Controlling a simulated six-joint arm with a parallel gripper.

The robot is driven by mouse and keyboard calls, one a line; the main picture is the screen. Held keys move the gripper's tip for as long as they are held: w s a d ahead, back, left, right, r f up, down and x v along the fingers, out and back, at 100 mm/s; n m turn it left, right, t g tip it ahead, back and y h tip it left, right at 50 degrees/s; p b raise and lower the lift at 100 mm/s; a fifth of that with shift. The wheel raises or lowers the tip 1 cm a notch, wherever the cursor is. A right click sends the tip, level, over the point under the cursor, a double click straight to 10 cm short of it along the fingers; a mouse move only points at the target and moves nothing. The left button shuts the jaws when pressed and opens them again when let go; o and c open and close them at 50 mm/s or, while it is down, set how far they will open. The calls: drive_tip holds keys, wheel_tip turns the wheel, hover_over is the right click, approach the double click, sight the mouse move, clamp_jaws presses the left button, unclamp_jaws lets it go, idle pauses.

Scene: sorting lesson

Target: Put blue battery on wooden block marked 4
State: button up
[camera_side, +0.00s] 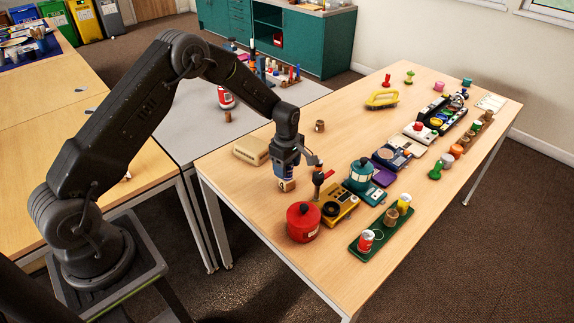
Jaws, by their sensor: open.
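My gripper (293,165) is open and points down over the left part of the near wooden table. A small blue item with a pale, brownish lower end (287,185) shows directly under and between the jaws; it looks like the blue battery, standing upright. The jaws partly hide it, and I cannot tell whether it rests on a block or on the table. A pale wooden block (252,151) lies to the left of my gripper, apart from it. Its marking is too small to read, so I cannot tell which block is marked 4.
The table's left front area (240,180) is clear.

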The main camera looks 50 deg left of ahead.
drive_tip(key=s+d+r+m+t, duration=0.1)
drive_tip(key=s+r+m, duration=0.15)
drive_tip(key=r, duration=0.85)
drive_tip(key=s+d+r+m, duration=0.2)
drive_tip(key=s+r, duration=0.1)
drive_tip(key=r, duration=0.8)
drive_tip(key=s+d+r+m+t, duration=0.1)
drive_tip(key=s+r+m, duration=0.1)
drive_tip(key=s+m, duration=0.3)
drive_tip(key=s+d+r+m+t, duration=0.2)
drive_tip(key=s+m, duration=0.3)
drive_tip(key=s, duration=0.6)
drive_tip(key=s+d+r+m+t, duration=0.1)
drive_tip(key=s+r+m, duration=0.3)
drive_tip(key=s, duration=0.5)
drive_tip(key=shift+d+m+t, duration=0.3)
drive_tip(key=shift+d+m, duration=0.35)
drive_tip(key=shift+d, duration=0.05)
